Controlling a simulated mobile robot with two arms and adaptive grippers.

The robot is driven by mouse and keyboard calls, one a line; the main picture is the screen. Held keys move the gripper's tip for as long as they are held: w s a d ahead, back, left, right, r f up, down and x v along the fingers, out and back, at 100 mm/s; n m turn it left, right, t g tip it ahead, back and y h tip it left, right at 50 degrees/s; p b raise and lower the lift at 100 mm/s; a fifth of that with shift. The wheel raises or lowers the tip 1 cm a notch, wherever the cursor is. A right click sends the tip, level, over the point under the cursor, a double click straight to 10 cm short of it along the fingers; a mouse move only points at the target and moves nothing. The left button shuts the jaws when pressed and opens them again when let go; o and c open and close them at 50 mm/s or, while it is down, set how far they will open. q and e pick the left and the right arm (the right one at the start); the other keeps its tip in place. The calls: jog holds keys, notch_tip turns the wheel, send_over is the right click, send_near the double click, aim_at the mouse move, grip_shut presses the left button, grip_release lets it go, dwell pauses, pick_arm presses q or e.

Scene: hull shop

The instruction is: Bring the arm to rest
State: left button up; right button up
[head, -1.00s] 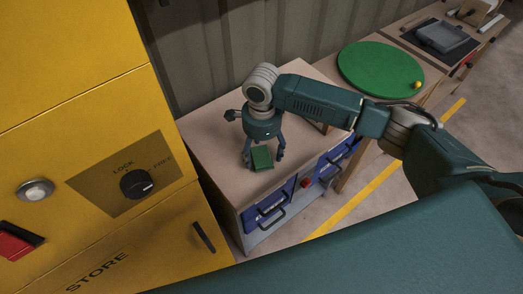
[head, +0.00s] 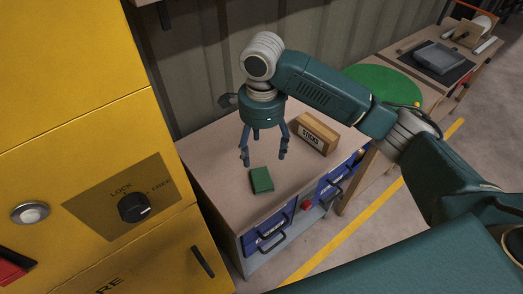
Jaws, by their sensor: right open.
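My right gripper (head: 262,152) is open and empty, its fingers pointing down above the wooden-topped cabinet (head: 220,193). A small green block (head: 261,180) lies on the cabinet top, below the fingers and apart from them. My right arm (head: 335,92) reaches in from the right side of the head view. My left gripper is not in view.
A box marked STICKS (head: 316,134) stands on the cabinet top, right of my gripper. Blue drawers (head: 272,228) with dark handles are in the cabinet's front. A yellow store cabinet (head: 75,120) with a knob (head: 134,208) is close on the left. A green disc (head: 375,85) lies on a table behind.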

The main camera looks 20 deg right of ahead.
dwell(0.3)
jog(key=s+a+f+n, duration=0.2)
jog(key=s+a+f+n+y, duration=0.1)
jog(key=s+a+f+n, duration=0.1)
jog(key=f+n, duration=0.1)
jog(key=s+a+f+n+y, duration=0.1)
jog(key=s+a+f+n, duration=0.1)
jog(key=a+f, duration=0.1)
jog(key=shift+n+t, duration=0.3)
jog(key=shift+t, duration=0.1)
jog(key=s+f+n, duration=0.1)
jog(key=s+a+f+n+y, duration=0.1)
jog(key=s+n, duration=0.1)
jog(key=s+f+n+t, duration=0.1)
jog(key=s+n, duration=0.1)
jog(key=shift+s+a+f, duration=0.2)
jog(key=shift+a, duration=0.15)
jog(key=s+d+f+n+t+h, duration=0.25)
jog(key=s+d+n, duration=0.55)
jog(key=s+d, duration=0.5)
notch_tip(320, 180, down, 26)
jog(key=s+d+g, duration=0.1)
jog(key=g, duration=0.1)
jog(key=s+d+f+g, duration=0.1)
jog(key=s+d+f, duration=0.2)
jog(key=s+f, duration=1.4)
jog(key=shift+s, duration=0.35)
